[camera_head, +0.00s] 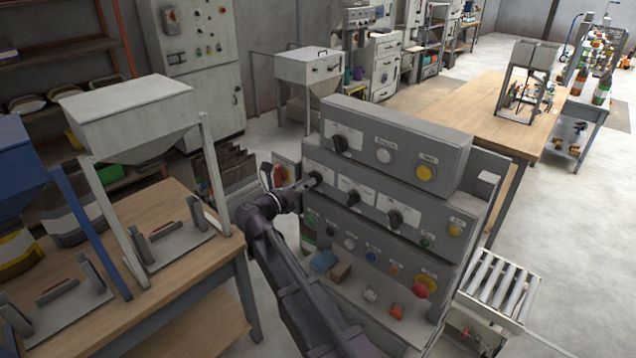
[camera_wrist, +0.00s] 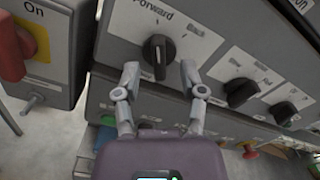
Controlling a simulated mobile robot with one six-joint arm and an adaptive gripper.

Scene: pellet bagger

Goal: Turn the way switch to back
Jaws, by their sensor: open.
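The way switch, a black rotary knob (camera_wrist: 158,55), sits on a pale label plate reading "Forward" at its upper left in the wrist view. Its grip bar looks nearly upright in that view. The same knob shows small at the left end of the middle panel row in the head view (camera_head: 317,177), partly covered by my gripper. My gripper (camera_wrist: 159,72) is open, with one finger to each side of the knob's lower part. I see a gap on both sides and cannot tell any contact.
More black knobs (camera_wrist: 240,92) stand to the right on the same panel. A red switch handle (camera_wrist: 12,50) on a grey "On" box is close at the left. Below the row are several buttons and a red stop button (camera_head: 419,291). A wooden bench (camera_head: 190,270) stands left.

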